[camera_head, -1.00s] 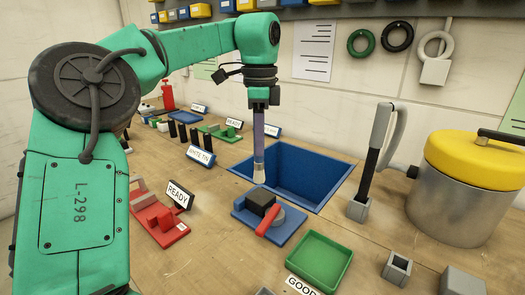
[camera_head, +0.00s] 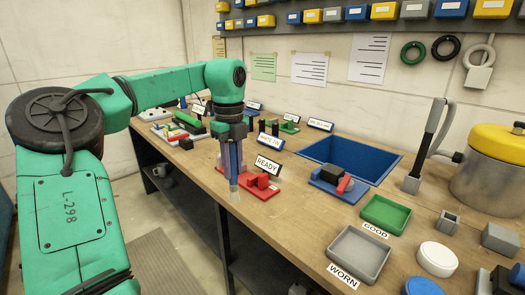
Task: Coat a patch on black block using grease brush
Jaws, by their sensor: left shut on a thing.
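My left gripper (camera_head: 230,138) points down and is shut on the grease brush (camera_head: 234,180), which has a bluish shaft and a pale tip. The brush hangs roughly upright near the table's front edge, in front of the red fixture. The black block (camera_head: 332,173) sits on a blue fixture (camera_head: 326,185) with a red lever beside it, to the right of the brush and apart from it. Whether the block carries grease is too small to tell. My right gripper is not in view.
A READY sign (camera_head: 268,166) and the red fixture (camera_head: 262,187) stand close behind the brush. A blue bin (camera_head: 378,164) is sunk into the table. A green tray (camera_head: 386,215) and a grey tray (camera_head: 359,256) lie at the front right. A yellow-lidded pot (camera_head: 490,170) stands far right.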

